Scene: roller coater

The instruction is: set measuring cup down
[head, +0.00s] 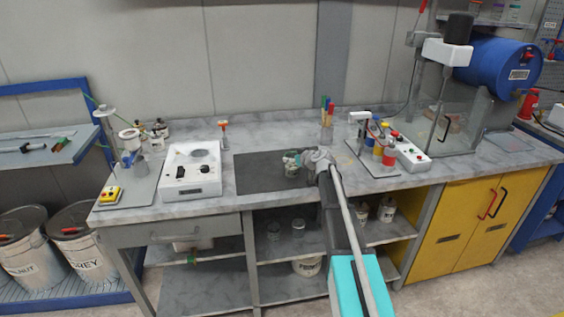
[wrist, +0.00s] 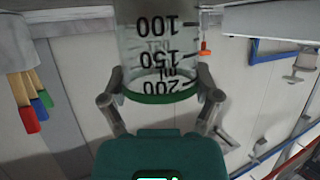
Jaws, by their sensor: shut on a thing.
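The clear measuring cup fills the upper middle of the wrist view (wrist: 158,50), with black marks from 100 to 200 and a green band at the near end. My gripper (wrist: 160,97) has one finger on each side of the cup near that band and is shut on it. In the head view my gripper (head: 303,160) is over the dark mat (head: 255,178) on the grey bench. The cup is small and partly hidden by the gripper there. I cannot tell whether it touches the mat.
A white box device (head: 191,170) stands left of the mat. A pen holder (head: 327,133) stands behind my gripper. A rig with red, yellow and blue parts (head: 380,150) stands to the right. The left part of the mat is clear.

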